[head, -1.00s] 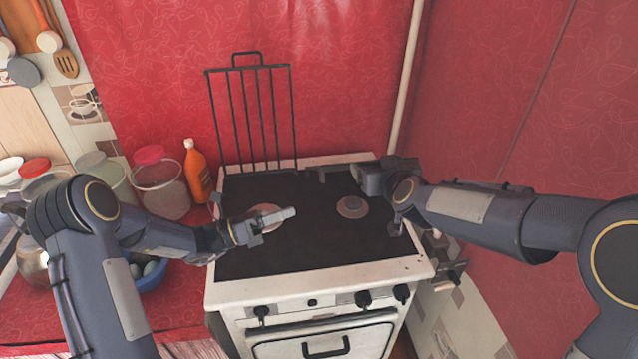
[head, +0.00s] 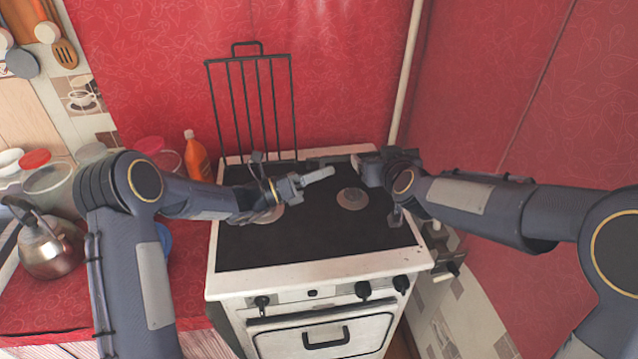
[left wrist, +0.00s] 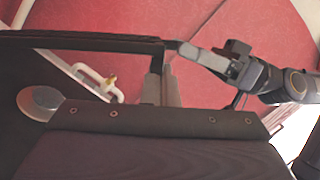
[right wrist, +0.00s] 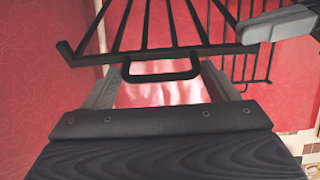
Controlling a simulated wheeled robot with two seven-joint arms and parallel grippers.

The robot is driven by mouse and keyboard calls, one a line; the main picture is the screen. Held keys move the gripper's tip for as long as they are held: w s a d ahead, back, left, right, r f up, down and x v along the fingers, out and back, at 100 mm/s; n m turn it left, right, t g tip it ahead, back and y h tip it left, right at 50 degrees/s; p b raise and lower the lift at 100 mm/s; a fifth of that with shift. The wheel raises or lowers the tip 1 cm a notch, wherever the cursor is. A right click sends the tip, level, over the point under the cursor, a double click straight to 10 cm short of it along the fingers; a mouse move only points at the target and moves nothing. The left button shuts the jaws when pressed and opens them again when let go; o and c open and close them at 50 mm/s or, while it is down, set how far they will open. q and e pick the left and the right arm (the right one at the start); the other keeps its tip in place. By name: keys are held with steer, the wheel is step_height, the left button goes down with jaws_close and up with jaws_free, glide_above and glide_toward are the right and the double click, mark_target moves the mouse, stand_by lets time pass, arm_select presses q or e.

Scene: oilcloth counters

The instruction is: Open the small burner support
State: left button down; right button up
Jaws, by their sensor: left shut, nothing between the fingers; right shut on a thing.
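The small burner support, a black wire rack, shows in the right wrist view (right wrist: 155,50), its handle loop (right wrist: 160,76) between my right gripper's fingers. My right gripper (head: 362,172) is shut on that handle above the right side of the white stove's black hob (head: 300,250). In the head view the support is mostly hidden. A black frame bar crosses the left wrist view (left wrist: 80,40). My left gripper (head: 325,175) is shut and empty over the hob, pointing toward my right gripper. Its fingers lie close to the bar; I cannot tell whether they touch.
Another black support (head: 250,105) stands upright at the back left of the hob. A round burner (head: 352,199) lies below the grippers. An orange bottle (head: 197,158), jars and a kettle (head: 48,245) crowd the left counter. A pipe (head: 405,75) runs behind the stove.

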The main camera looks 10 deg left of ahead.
arm_select(q)
steer(key=shift+r, duration=0.1)
arm_select(e)
steer(key=shift+w+d, duration=0.1)
steer(key=shift+d, duration=0.15)
arm_select(q)
steer(key=shift+w+a+r, duration=0.25)
steer(key=shift+w+r, duration=0.3)
steer(key=shift+r, duration=0.15)
steer(key=shift+w+a+r, duration=0.1)
steer(key=shift+w+r, duration=0.05)
steer(key=shift+r, duration=0.15)
arm_select(e)
steer(key=shift+a+f, duration=0.1)
steer(key=shift+f, duration=0.1)
steer(key=o, duration=1.1)
steer(key=shift+c, duration=0.2)
arm_select(q)
steer(key=shift+d, duration=0.2)
arm_select(e)
steer(key=shift+o, duration=0.2)
steer(key=shift+r, duration=0.1)
steer(key=shift+s+r, duration=0.1)
steer(key=shift+s, duration=0.1)
